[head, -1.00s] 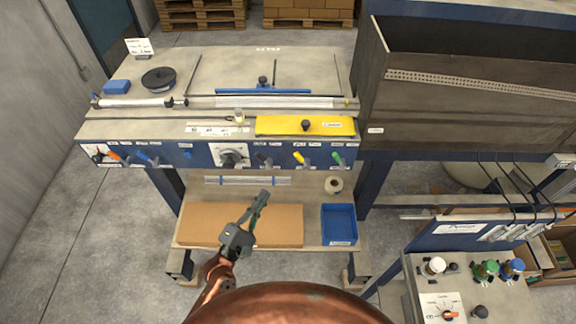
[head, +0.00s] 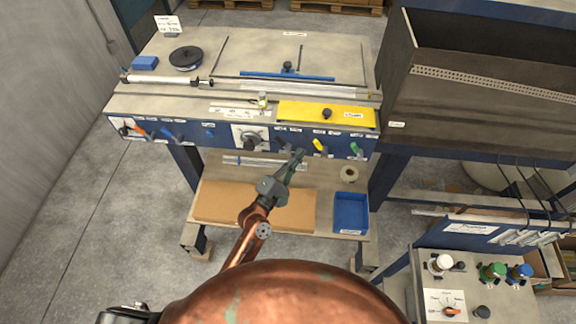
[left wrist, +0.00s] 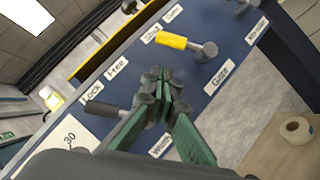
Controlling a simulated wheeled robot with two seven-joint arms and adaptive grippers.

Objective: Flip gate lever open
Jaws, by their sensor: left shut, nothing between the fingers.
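The yellow-handled lever (head: 318,145) is on the blue front panel of the bench. In the left wrist view, the yellow handle (left wrist: 173,41) points left from its grey pivot, by a label that seems to read "Shut"; a label like "Gate" is below. My left gripper (head: 297,157) is in front of the panel, a little left of and below the yellow lever. In the left wrist view its green fingers (left wrist: 160,85) are together and empty, apart from the yellow handle. My right gripper is not visible.
A dark lever (left wrist: 105,109) labelled "Lock" and "Free" is just left of my fingers, partly hidden. A green lever (head: 355,150) is right of the yellow one. A yellow cover (head: 300,113) lies above the panel. A blue bin (head: 350,220) is on the lower shelf.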

